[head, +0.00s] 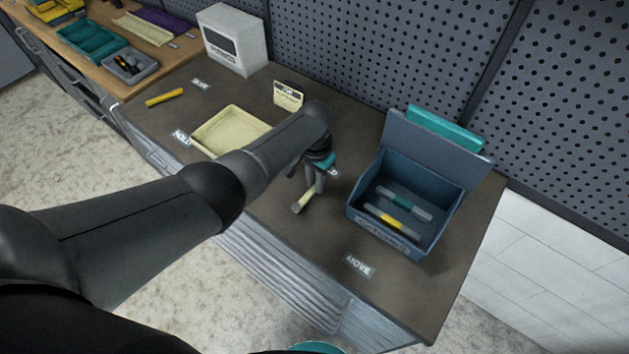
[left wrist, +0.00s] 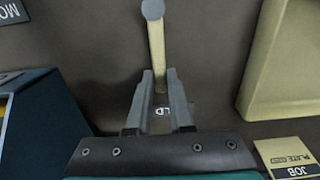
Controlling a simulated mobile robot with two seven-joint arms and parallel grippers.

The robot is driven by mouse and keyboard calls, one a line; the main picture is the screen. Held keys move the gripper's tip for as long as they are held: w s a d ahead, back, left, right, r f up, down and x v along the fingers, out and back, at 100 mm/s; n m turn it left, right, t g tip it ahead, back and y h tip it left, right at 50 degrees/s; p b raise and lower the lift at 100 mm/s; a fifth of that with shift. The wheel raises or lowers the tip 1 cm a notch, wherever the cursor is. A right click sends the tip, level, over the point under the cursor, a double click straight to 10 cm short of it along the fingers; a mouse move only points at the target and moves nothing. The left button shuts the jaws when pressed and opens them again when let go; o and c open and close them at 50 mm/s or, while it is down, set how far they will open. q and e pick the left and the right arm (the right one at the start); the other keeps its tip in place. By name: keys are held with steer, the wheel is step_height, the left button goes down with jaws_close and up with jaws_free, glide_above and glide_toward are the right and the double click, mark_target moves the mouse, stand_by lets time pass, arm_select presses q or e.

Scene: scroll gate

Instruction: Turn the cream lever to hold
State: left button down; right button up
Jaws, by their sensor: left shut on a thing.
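The cream lever (head: 304,200) is a short pale bar with a grey round end, near the middle of the dark bench. In the left wrist view the lever (left wrist: 156,45) runs up from between my fingers, its grey end farthest away. My left gripper (head: 315,188) points down and is shut on the lever; the fingers (left wrist: 159,88) lie on both sides of it. A label reading "LD" (left wrist: 163,112) shows between the fingers, the rest hidden. The lever's mount is hidden by my gripper. My right gripper is not in view.
A blue open box (head: 362,215) with several bars inside stands to the right. A MOVE label (head: 358,265) lies in front of it. A cream tray (head: 202,146) is partly behind my arm. A small cream plate holder (head: 288,96) stands behind. A yellow bar (head: 164,97) lies at left.

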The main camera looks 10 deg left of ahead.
arm_select(q)
steer(key=c, duration=0.8)
jaws_free()
step_height(320, 180, up, 6)
steer(key=shift+f+p, duration=0.15)
steer(key=shift+p, duration=1)
step_height(320, 180, up, 10)
steer(key=p, duration=0.1)
steer(key=shift+f, duration=0.2)
